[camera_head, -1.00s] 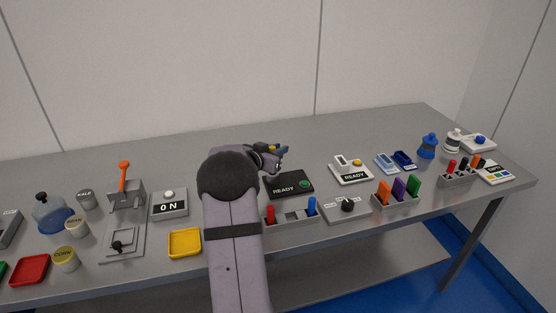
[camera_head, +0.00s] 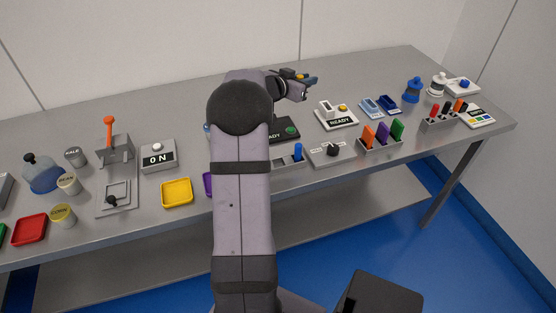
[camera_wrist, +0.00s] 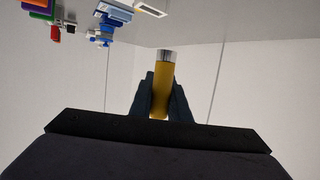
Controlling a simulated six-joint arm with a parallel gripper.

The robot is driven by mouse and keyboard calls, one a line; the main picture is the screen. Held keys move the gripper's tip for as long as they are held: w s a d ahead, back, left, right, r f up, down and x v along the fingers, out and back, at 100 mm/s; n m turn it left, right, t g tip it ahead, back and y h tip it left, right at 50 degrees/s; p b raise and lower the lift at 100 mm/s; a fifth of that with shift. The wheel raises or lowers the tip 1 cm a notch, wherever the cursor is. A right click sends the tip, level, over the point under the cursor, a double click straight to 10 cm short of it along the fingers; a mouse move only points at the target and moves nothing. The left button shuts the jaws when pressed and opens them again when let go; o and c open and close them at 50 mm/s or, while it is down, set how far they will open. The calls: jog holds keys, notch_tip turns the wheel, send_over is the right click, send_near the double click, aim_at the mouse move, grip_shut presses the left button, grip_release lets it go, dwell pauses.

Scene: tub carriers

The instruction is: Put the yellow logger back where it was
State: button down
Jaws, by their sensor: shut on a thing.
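The yellow logger (camera_wrist: 160,92) is a yellow cylinder with a silvery end, held between the two dark fingers of my gripper (camera_wrist: 161,84) in the wrist view. In the head view my gripper (camera_head: 304,87) is raised over the back of the table, behind the dark READY box (camera_head: 283,131) and left of the white READY box (camera_head: 336,117). The logger is too small there to make out clearly. A grey rack (camera_head: 289,160) with a blue stick stands in front of the dark READY box; my arm hides its left part.
Right of centre are a knob box (camera_head: 330,154), a rack of coloured pieces (camera_head: 381,144), blue trays (camera_head: 371,108) and a blue bottle (camera_head: 413,90). Left are an ON box (camera_head: 158,157), a lever device (camera_head: 113,145) and a yellow tray (camera_head: 176,193). The table's back strip is clear.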

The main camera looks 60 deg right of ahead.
jog(key=s+d+r+p, duration=0.1)
jog(key=s+r+p, duration=0.15)
jog(key=s, duration=1.05)
jog(key=s+r+p, duration=0.2)
jog(key=s+r, duration=0.2)
jog(key=s, duration=0.9)
jog(key=w+a+f+n+t+y+p, duration=0.15)
jog(key=w+a+f+n+t, duration=0.3)
jog(key=w, duration=0.45)
jog(key=w+a+f+n+t+y+b, duration=0.1)
jog(key=w+a+n+t+y, duration=0.15)
jog(key=w+n+t, duration=0.5)
jog(key=w+a+f+n+t+y, duration=0.3)
jog(key=w+a+f+t+y, duration=0.1)
jog(key=w+a, duration=0.8)
jog(key=shift+a+n+y, duration=0.4)
jog(key=shift+a+y, duration=0.1)
jog(key=shift+a, duration=0.5)
jog(key=shift+f, duration=0.1)
